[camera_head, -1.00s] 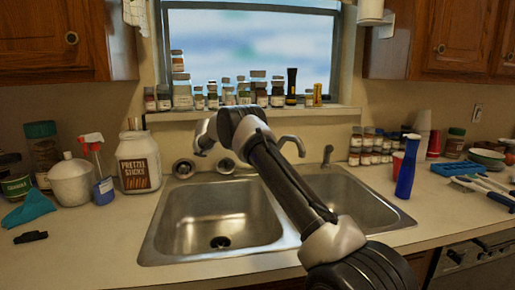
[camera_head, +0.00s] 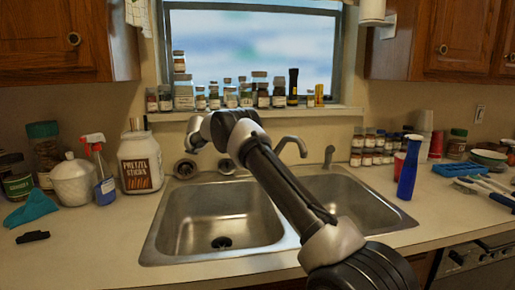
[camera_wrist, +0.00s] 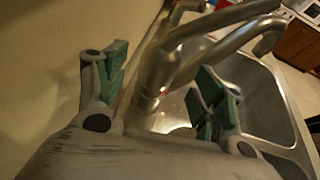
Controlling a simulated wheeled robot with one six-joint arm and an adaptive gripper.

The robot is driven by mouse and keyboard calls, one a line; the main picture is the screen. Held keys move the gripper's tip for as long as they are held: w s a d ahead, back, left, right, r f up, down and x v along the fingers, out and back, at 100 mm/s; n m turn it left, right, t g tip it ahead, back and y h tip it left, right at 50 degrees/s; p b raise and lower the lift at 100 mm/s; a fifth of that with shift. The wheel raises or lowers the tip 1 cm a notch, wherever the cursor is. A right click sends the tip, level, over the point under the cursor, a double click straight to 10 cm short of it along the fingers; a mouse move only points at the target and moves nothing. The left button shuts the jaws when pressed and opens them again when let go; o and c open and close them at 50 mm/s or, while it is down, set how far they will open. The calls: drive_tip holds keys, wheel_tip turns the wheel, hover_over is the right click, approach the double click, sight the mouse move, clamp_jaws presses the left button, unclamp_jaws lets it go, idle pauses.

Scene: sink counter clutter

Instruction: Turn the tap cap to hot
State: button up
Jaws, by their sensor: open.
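The metal tap (camera_head: 291,143) stands behind the double sink, its curved spout showing right of my arm in the head view; my arm hides its base. In the wrist view the tap body (camera_wrist: 148,104) stands between my fingers, with a small red mark low on it. A long straight metal part (camera_wrist: 222,18), which looks like the cap's lever, and the bent spout (camera_wrist: 266,42) reach up and right. My gripper (camera_wrist: 160,85) is open, with one green-padded finger either side of the tap body. I cannot tell whether either finger touches it.
The double sink (camera_head: 160,235) lies below my arm. Jars line the window sill (camera_head: 250,112) behind. A pretzel jar (camera_head: 139,162) and spray bottle (camera_head: 101,180) stand left. A blue bottle (camera_head: 408,168) and spice jars (camera_head: 368,148) stand right.

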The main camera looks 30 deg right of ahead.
drive_tip(key=v, duration=0.8)
